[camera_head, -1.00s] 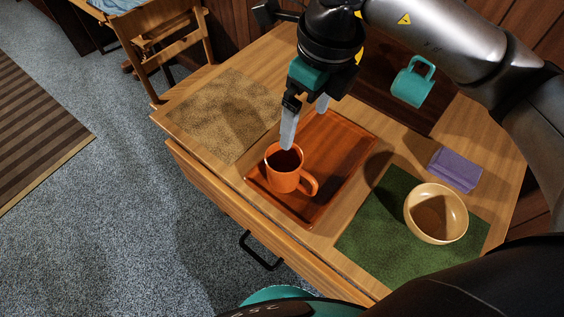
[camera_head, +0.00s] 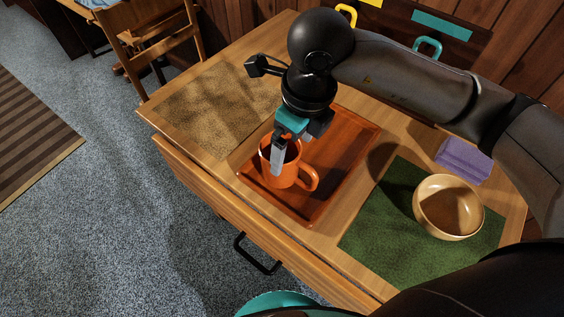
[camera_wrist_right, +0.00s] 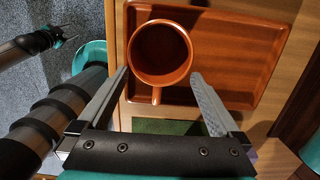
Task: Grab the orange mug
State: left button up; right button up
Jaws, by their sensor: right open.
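The orange mug (camera_head: 282,174) stands upright on a reddish wooden tray (camera_head: 345,150), its handle toward the lower right in the head view. My right gripper (camera_head: 282,158) is open above it, pointing down; one finger overlaps the mug and the other is largely hidden. In the right wrist view the mug (camera_wrist_right: 160,52) lies at and just beyond the open fingertips (camera_wrist_right: 161,75), one to each side, with its handle pointing back between the fingers. I cannot tell whether a finger touches it. What looks like my left gripper (camera_wrist_right: 64,36) is small in the right wrist view.
A tan bowl (camera_head: 448,207) stands on a green mat (camera_head: 365,245) to the right, near a folded purple cloth (camera_head: 463,160). A tan mat (camera_head: 210,105) lies left of the tray. A teal mug (camera_head: 428,47) and a yellow one (camera_head: 346,14) are at the back.

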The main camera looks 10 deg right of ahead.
jog(key=shift+f, duration=0.4)
jog(key=shift+w+a+f, duration=0.1)
jog(key=shift+f, duration=0.25)
pick_arm(q)
jog(key=shift+w+d+r+b, duration=0.15)
jog(key=shift+w+d+b, duration=0.35)
jog(key=shift+w, duration=0.3)
jog(key=shift+w+d+r+b, duration=0.1)
jog(key=shift+w+d+b, duration=0.25)
jog(key=shift+w+d, duration=0.35)
pick_arm(e)
jog(key=shift+w+a+f, duration=0.1)
jog(key=shift+f, duration=0.95)
jog(key=shift+w+a+f, duration=0.1)
jog(key=shift+f, duration=0.95)
pick_arm(q)
jog(key=shift+w+a, duration=0.1)
pick_arm(e)
jog(key=shift+c, duration=0.2)
jog(key=c, duration=1.2)
jog(key=shift+r, duration=0.1)
jog(key=shift+c, duration=0.5)
jog(key=shift+r, duration=0.1)
